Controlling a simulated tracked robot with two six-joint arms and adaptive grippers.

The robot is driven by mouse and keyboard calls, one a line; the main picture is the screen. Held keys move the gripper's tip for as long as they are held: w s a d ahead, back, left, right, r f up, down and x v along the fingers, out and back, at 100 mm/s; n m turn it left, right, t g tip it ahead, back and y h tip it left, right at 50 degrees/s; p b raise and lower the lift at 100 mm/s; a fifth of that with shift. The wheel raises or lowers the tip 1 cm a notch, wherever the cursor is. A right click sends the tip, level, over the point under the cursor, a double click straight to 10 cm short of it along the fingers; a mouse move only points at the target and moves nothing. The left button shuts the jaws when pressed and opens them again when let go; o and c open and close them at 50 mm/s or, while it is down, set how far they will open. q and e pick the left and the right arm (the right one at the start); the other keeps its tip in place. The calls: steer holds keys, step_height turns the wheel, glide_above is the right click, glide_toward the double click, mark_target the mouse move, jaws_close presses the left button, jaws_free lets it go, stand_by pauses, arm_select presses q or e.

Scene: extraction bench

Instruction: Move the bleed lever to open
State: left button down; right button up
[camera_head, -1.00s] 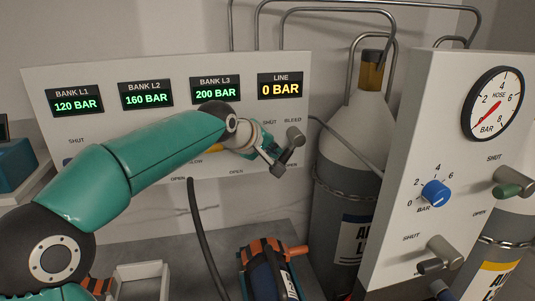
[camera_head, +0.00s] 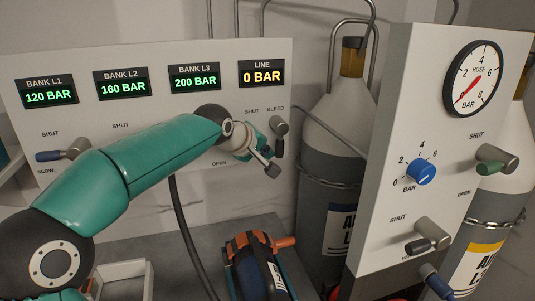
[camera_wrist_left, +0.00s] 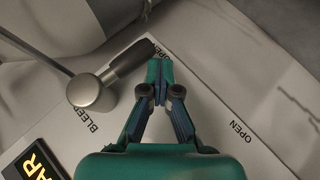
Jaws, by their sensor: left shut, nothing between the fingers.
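The bleed lever has a grey metal hub (camera_head: 279,125) and a dark handle (camera_head: 279,147) that points down in the head view, on the right edge of the bank panel below the BLEED label. In the left wrist view its hub (camera_wrist_left: 90,92) is at left, and its dark handle (camera_wrist_left: 130,62) ends close to an OPEN label (camera_wrist_left: 165,52). My left gripper (camera_head: 271,171) is shut and empty, just left of and below the handle. In the wrist view its fingertips (camera_wrist_left: 160,70) are beside the handle's tip; I cannot tell whether they touch.
The bank panel (camera_head: 60,125) shows several pressure displays; LINE (camera_head: 261,73) reads 0 BAR. A grey cylinder (camera_head: 335,140) stands right of the lever. A second panel (camera_head: 400,140) with gauge, blue knob and levers is at right. A black-and-orange tool (camera_head: 255,265) lies below my gripper.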

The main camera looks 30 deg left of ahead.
stand_by(0.4)
arm_select(q)
steer(key=v, duration=1.2)
